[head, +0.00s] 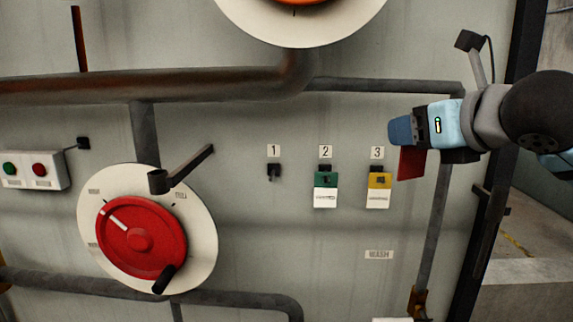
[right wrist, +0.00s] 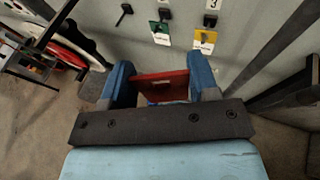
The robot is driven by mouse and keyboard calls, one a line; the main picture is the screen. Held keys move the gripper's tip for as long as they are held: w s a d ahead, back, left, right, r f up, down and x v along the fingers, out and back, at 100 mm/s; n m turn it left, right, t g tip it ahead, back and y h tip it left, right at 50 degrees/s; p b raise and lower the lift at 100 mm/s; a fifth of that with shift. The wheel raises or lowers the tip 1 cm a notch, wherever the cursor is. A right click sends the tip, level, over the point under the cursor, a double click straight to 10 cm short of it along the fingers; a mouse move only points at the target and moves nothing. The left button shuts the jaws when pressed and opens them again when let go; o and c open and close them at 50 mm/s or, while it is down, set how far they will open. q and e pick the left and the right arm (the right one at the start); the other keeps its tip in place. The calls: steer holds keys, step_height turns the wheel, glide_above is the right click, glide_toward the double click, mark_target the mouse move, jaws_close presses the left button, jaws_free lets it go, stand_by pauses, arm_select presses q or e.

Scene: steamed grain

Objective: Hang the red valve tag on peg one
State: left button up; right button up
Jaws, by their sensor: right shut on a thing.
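My right gripper (head: 400,131) comes in from the right in the head view and is shut on the red valve tag (head: 411,163). The tag hangs below the fingers, in front of the panel and right of peg three. In the right wrist view the red tag (right wrist: 160,82) sits between the two blue fingers of the right gripper (right wrist: 161,80). Peg one (head: 274,171), under the label 1, is bare. Peg two holds a green and white tag (head: 325,190). Peg three holds a yellow and white tag (head: 378,190). My left gripper is not in view.
A red valve wheel (head: 141,238) with a black handle and a grey lever (head: 186,170) stand out left of the pegs. Pipes (head: 380,86) run above the pegs, and a vertical pipe (head: 434,220) runs to their right. The panel before peg one is clear.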

steer(key=a+f+n+g+y, duration=0.1)
steer(key=a+f, duration=0.3)
steer(key=f, duration=0.9)
steer(key=a+f+n+g+y, duration=0.2)
steer(key=a+f+n+y, duration=0.1)
steer(key=f, duration=1.1)
steer(key=a+f+n+g+y, duration=0.2)
steer(key=a+f, duration=0.2)
steer(key=f, duration=0.9)
steer(key=shift+s+a+f, duration=0.2)
steer(key=shift+s+a, duration=0.2)
steer(key=shift+s, duration=0.05)
steer(key=shift+d, duration=0.15)
